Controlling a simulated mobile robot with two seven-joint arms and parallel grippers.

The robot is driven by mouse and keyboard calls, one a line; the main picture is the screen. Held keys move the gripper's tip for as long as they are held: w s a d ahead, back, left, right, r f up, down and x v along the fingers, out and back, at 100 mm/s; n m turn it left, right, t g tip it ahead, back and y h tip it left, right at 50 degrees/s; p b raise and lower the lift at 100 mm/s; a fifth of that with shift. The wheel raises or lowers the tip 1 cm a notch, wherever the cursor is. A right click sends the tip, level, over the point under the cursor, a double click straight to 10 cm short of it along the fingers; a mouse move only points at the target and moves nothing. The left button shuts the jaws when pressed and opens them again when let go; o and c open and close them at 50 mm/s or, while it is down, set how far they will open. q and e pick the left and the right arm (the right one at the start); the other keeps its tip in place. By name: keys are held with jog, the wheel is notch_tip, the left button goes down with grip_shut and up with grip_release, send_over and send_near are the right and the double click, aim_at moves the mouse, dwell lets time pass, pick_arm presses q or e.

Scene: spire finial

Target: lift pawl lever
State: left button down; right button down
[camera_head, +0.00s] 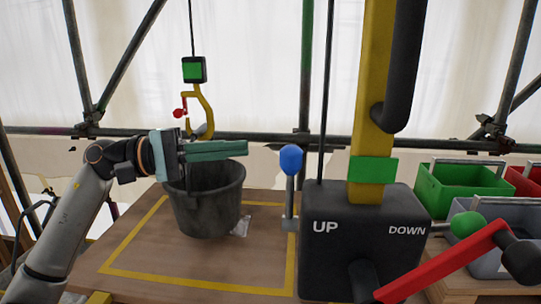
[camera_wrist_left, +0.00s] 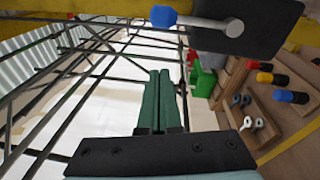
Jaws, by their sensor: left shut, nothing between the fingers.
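The lever with the blue knob (camera_head: 291,160) stands upright at the left side of the black winch box (camera_head: 345,262) marked UP and DOWN; I take it to be the pawl lever. The lever also shows at the top of the left wrist view (camera_wrist_left: 200,22), beside the black box. My left gripper (camera_head: 246,147) has green fingers pressed together and empty. It is left of the blue knob at about its height, apart from it, with fingers pointing right. The shut fingers (camera_wrist_left: 160,76) also show in the left wrist view. My right gripper is not in either view.
A dark bucket (camera_head: 205,212) stands on the yellow-marked wooden deck (camera_head: 140,255) below my left gripper. A yellow hook (camera_head: 201,110) hangs above it. A red crank (camera_head: 440,263) and a green-knobbed lever (camera_head: 465,224) are right of the box. A green bin (camera_head: 460,190) stands behind.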

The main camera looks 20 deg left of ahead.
aim_at(290, 189)
pick_arm(q)
jog(key=shift+s+a+r+m+y, duration=0.15)
jog(key=shift+a+r+m+y, duration=0.25)
jog(key=shift+a+m, duration=0.5)
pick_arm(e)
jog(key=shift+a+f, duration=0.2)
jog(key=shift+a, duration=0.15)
pick_arm(q)
jog(key=shift+d, duration=0.25)
